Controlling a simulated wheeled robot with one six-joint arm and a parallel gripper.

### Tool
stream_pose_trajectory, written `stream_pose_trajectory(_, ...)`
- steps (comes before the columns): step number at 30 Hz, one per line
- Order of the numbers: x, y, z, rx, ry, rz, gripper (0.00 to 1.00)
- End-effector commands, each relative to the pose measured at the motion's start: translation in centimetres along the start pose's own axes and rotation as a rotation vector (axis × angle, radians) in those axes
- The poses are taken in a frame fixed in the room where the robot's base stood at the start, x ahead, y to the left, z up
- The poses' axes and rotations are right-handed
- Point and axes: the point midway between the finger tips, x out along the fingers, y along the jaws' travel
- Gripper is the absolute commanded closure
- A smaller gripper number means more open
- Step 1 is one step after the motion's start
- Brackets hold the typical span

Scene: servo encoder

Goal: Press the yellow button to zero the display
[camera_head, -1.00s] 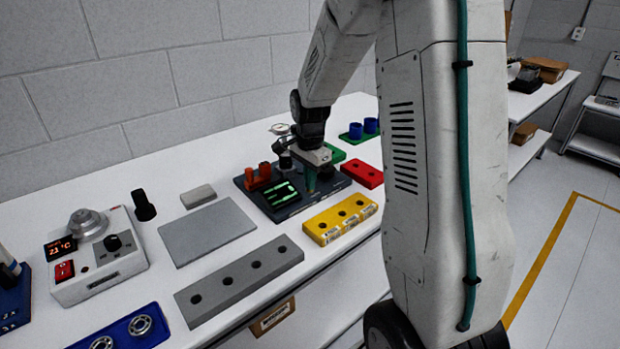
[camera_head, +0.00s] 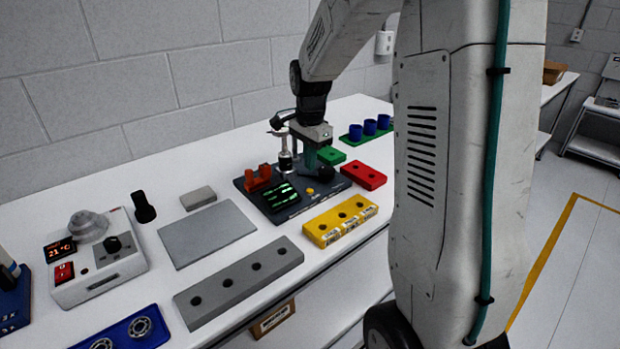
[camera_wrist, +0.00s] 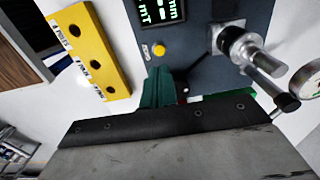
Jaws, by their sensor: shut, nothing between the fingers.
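The yellow button (camera_head: 310,191) is a small round knob on top of a dark grey device (camera_head: 335,186). It also shows in the wrist view (camera_wrist: 158,50), beside the display. My gripper (camera_head: 310,166) is shut and empty, raised above the device behind the button. Its teal fingers (camera_wrist: 165,85) are apart from the button in the wrist view.
An upright metal post (camera_head: 285,155) and red blocks (camera_head: 262,177) stand on the device. A yellow holed block (camera_head: 341,220) lies in front, a red one (camera_head: 363,175) to the right. A grey plate (camera_head: 207,233) lies left. A round dial (camera_wrist: 306,80) shows in the wrist view.

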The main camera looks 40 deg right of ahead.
Motion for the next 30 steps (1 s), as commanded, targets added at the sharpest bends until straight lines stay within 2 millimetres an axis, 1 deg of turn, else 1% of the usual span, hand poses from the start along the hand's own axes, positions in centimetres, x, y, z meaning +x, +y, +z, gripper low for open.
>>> stream_pose_trajectory(1,-1.3,-0.1,0.0,0.000,0.002,-0.005,1.00)
stream_pose_trajectory(3,-2.8,-0.1,-0.1,0.000,0.002,-0.005,1.00)
stream_pose_trajectory(6,-4.5,-0.1,-0.1,0.000,0.002,-0.004,1.00)
stream_pose_trajectory(10,-5.8,-0.1,-0.1,0.000,0.001,-0.002,1.00)
stream_pose_trajectory(15,-6.4,-0.1,-0.1,0.000,0.001,-0.003,1.00)
stream_pose_trajectory(30,-6.4,-0.1,-0.1,0.000,0.001,-0.002,1.00)
